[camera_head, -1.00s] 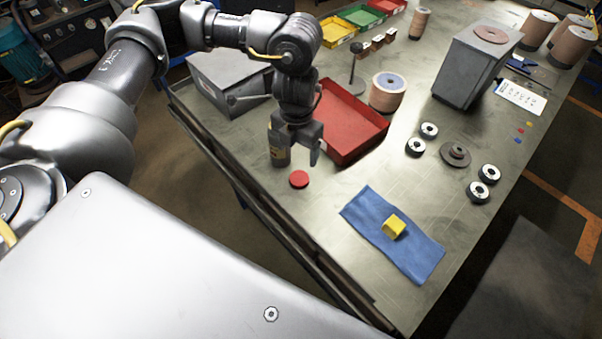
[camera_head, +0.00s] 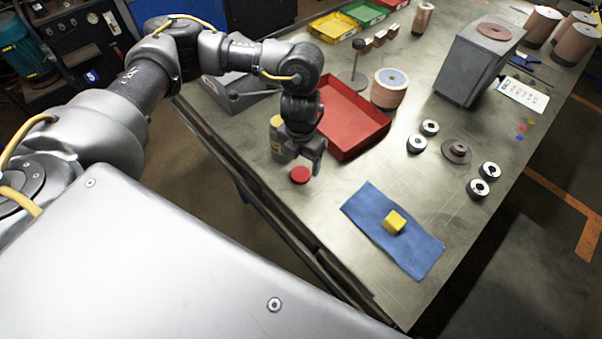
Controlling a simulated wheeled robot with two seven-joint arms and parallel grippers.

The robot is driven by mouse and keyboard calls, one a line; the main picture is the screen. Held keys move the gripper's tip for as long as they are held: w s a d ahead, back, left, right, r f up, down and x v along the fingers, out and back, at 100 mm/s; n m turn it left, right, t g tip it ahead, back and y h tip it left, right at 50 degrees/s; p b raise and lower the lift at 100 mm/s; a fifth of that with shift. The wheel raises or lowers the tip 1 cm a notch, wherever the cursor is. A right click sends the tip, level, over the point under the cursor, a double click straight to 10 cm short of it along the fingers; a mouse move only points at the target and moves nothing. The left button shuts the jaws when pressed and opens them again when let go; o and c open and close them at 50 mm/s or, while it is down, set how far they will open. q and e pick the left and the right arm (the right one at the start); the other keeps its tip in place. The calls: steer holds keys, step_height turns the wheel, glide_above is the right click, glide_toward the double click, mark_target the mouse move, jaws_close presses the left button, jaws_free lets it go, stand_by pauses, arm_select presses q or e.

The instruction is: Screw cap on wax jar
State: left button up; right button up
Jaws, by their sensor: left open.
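The wax jar (camera_head: 276,148) is a small upright container with a yellowish label, standing on the metal bench near its left edge. The red round cap (camera_head: 300,174) lies flat on the bench just in front of the jar, apart from it. My left gripper (camera_head: 304,160) points down beside the jar, to its right, close above and behind the cap. It is open and holds nothing that I can see. The gripper hides part of the jar. My right gripper is not in view.
A red tray (camera_head: 352,146) lies right behind the gripper. A blue cloth (camera_head: 362,205) with a yellow block (camera_head: 394,222) lies to the front right. A grey box (camera_head: 478,62), a spool (camera_head: 389,88) and several metal rings stand farther right. Bench between cap and cloth is clear.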

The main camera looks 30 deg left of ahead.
mark_target(301, 173)
arm_select(q)
step_height(301, 173, down, 5)
stand_by(0.3)
steer(key=shift+c, duration=0.2)
steer(key=c, duration=1)
steer(key=shift+r, duration=0.1)
